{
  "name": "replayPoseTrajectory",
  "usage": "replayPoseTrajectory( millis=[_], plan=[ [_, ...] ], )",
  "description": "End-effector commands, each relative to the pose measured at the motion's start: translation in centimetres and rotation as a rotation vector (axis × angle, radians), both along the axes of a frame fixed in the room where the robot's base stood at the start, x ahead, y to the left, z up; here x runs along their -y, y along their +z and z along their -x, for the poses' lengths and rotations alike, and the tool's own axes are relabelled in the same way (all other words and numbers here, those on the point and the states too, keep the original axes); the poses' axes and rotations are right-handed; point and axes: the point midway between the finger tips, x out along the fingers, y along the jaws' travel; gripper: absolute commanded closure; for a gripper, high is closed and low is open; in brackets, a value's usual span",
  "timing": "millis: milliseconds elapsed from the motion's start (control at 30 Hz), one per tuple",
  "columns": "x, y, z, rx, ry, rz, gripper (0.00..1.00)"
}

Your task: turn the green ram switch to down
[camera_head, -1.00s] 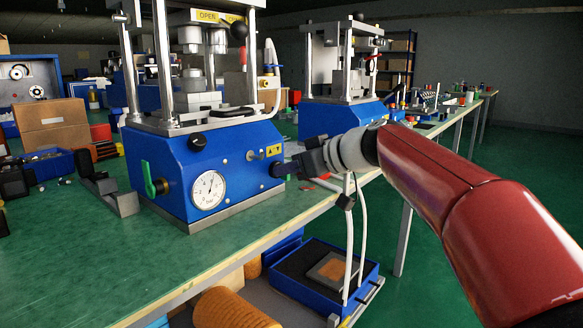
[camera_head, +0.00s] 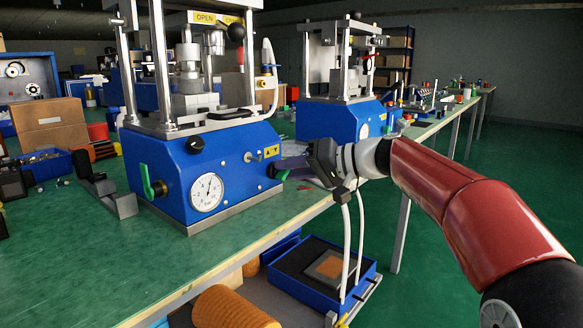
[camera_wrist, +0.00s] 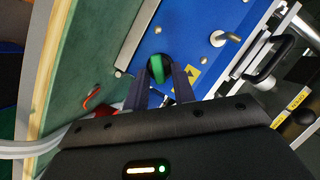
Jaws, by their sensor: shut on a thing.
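The green ram switch (camera_wrist: 156,66) shows in the wrist view as a green handle on a round dark base on the blue press face. In the head view the ram switch (camera_head: 281,176) is mostly hidden by my gripper. My gripper (camera_wrist: 160,76) is shut on the green handle, with one finger on each side of it. In the head view my gripper (camera_head: 285,172) reaches in from the right to the lower right of the press front. The blue press (camera_head: 230,190) stands on the green bench. The handle's exact angle is hard to read.
A yellow arrow label (camera_head: 271,152) and a metal toggle (camera_head: 252,156) sit beside the switch. The press front also carries a gauge (camera_head: 207,191), a black knob (camera_head: 195,145) and another green lever (camera_head: 149,181). White hoses (camera_head: 346,240) hang below my gripper.

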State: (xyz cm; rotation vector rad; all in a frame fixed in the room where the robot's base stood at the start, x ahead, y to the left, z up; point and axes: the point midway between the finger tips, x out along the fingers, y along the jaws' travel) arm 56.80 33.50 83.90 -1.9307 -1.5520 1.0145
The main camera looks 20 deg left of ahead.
Motion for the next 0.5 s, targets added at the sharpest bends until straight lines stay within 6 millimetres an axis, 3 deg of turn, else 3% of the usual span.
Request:
replayPoseTrajectory(
  millis=[500],
  plan=[
    [0.13,-0.38,-0.25,-0.203,-0.001,-0.082,0.97]
  ],
)
